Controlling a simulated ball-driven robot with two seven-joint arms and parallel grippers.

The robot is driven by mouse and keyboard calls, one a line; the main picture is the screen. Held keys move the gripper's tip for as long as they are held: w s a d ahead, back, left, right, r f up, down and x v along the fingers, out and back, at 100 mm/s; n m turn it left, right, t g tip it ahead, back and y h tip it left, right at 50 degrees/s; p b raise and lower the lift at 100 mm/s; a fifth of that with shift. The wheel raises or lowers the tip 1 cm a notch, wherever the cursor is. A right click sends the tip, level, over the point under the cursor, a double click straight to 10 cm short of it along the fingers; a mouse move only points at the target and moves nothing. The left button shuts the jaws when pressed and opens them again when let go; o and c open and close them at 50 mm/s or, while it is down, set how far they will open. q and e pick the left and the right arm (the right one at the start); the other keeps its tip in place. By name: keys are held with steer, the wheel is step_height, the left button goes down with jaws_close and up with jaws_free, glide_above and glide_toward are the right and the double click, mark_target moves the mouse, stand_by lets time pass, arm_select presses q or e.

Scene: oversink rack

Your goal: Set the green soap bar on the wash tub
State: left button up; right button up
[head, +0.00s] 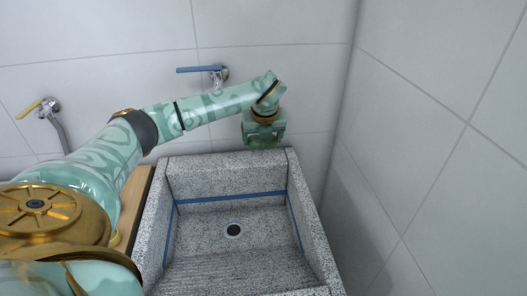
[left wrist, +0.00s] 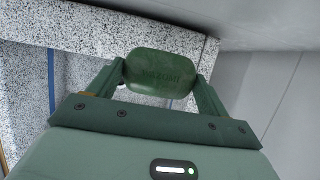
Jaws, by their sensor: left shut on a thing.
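The green soap bar (left wrist: 160,76) is a dark green rounded block with faint raised lettering. In the left wrist view it sits between the two fingers of my left gripper (left wrist: 160,86), which is shut on it. In the head view my left gripper (head: 264,140) is at the back right corner of the wash tub (head: 230,160), a speckled grey stone basin. The bar is hard to make out there. I cannot tell whether the bar touches the tub's rim. My right gripper is not in view.
A blue-handled tap (head: 203,70) and a yellow-handled tap (head: 38,106) are on the back tiled wall. A tiled wall (head: 430,130) stands close on the right. The basin has a drain (head: 233,230) and is empty. A wooden surface (head: 138,200) lies left of the tub.

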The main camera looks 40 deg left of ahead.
mark_target(267, 142)
arm_select(q)
steer(key=w+f, duration=0.1)
steer(key=w+a+f+b, duration=0.1)
steer(key=f, duration=0.2)
steer(key=shift+w+a+f, duration=0.15)
steer(key=shift+w+a, duration=0.2)
steer(key=shift+w, duration=0.05)
step_height(267, 142, down, 4)
steer(key=shift+a+r+b, duration=0.1)
steer(key=shift+r+b, duration=0.1)
steer(key=shift+b, duration=0.9)
steer(key=shift+w+r, duration=0.1)
steer(key=shift+c, duration=0.4)
steer(key=shift+r, duration=0.1)
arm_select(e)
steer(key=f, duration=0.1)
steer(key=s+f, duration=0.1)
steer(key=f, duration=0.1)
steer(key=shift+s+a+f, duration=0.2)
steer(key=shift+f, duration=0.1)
arm_select(q)
steer(key=o, duration=1.2)
